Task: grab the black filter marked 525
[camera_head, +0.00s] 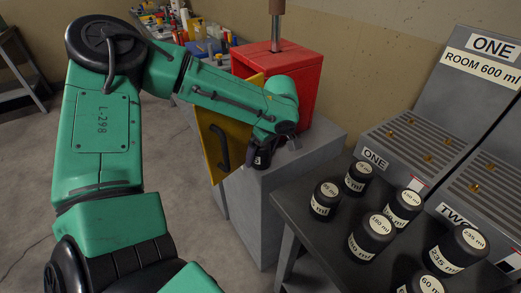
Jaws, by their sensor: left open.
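My left arm reaches in from the left to the red box with its yellow door open. My left gripper (268,155) is at the front of this box, just above the grey cabinet top, small and partly hidden by my own wrist. It is open. A dark shape is at the gripper; I cannot tell whether it is part of the gripper or a black filter. I cannot read 525 on anything in view. My right gripper is out of view.
The red box (295,75) stands on a grey cabinet (255,205). Its yellow door (212,135) hangs open, close to my forearm. Several black labelled canisters (372,235) stand on a dark table at the right, before grey panels (480,70). A cluttered bench (205,50) is behind.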

